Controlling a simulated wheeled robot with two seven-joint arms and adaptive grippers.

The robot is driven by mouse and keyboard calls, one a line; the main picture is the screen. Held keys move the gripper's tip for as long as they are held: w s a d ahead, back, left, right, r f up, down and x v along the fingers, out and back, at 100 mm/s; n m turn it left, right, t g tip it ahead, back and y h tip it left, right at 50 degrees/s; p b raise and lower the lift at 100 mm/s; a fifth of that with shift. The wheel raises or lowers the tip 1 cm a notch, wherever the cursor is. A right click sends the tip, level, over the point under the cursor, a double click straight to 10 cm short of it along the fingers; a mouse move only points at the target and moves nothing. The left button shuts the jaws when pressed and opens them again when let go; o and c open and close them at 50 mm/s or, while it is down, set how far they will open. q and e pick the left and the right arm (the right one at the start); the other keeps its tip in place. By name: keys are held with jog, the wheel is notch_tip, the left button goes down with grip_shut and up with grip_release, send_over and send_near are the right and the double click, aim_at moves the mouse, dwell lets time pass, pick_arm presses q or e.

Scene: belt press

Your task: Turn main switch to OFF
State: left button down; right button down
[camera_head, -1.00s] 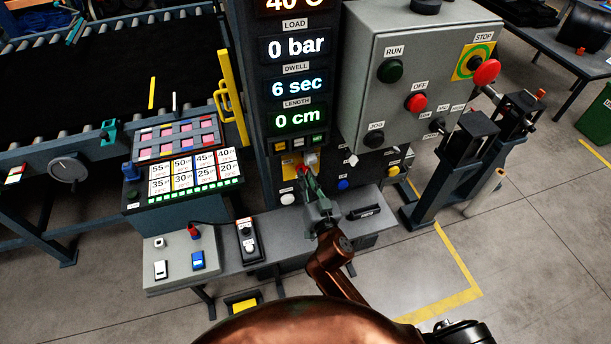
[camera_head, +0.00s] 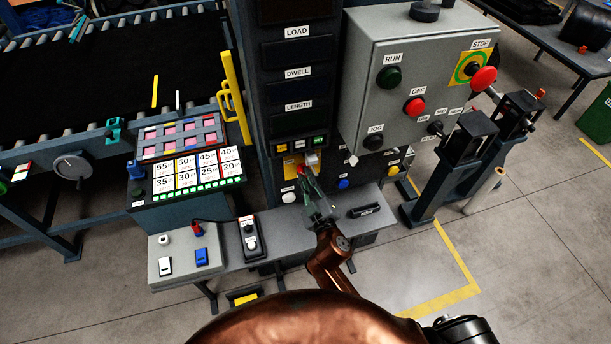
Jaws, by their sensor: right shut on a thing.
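The main switch (camera_head: 293,166) sits low on the dark column, on a yellow plate below a row of small buttons. Its handle (camera_head: 313,160) looks pale at the tips of my right gripper (camera_head: 308,178). My right gripper is shut on the handle and partly hides it, so its exact angle is hard to read. The LOAD (camera_head: 296,51), DWELL (camera_head: 296,85) and LENGTH (camera_head: 297,119) displays above are dark. My left gripper is not in view.
A grey control box (camera_head: 400,90) with RUN, OFF and STOP buttons hangs right of the column. A grey shelf (camera_head: 290,240) lies below. A sloped key panel (camera_head: 190,170) and a yellow handle (camera_head: 232,100) stand to the left.

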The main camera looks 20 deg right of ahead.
jog(key=shift+n, duration=0.6)
jog(key=shift+f+n, duration=0.1)
jog(key=shift+n, duration=0.2)
jog(key=c, duration=2)
grip_release()
jog(key=s, duration=1.2)
jog(key=shift+d, duration=0.2)
